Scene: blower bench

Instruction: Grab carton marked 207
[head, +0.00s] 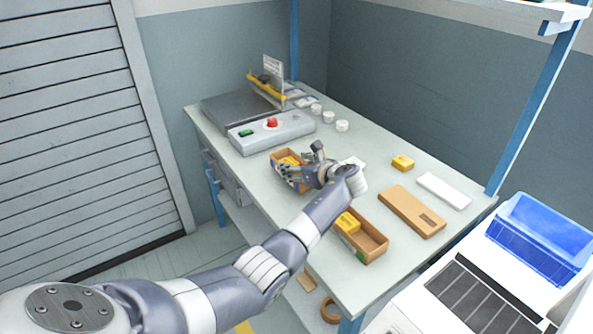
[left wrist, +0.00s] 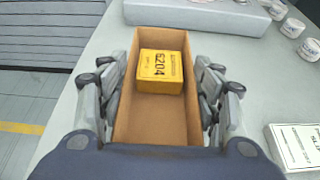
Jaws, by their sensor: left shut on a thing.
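My left gripper (head: 302,172) is over the bench, with its fingers on both long sides of an open cardboard tray (left wrist: 155,119), shut on it. The tray also shows partly behind the hand in the head view (head: 276,158). A yellow carton printed 6204 (left wrist: 160,71) lies inside this tray, between the fingers but not touched by them. A second tray (head: 372,243) holds another yellow carton (head: 348,222). One more yellow carton (head: 403,162) lies loose on the bench. I cannot read 207 on any carton. My right gripper is not in view.
A flat brown box (head: 412,211) and a long white box (head: 444,190) lie at the right. A grey control box with a red button (head: 271,123) and several white jars (head: 342,126) stand behind the hand. A blue bin (head: 541,236) is at far right.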

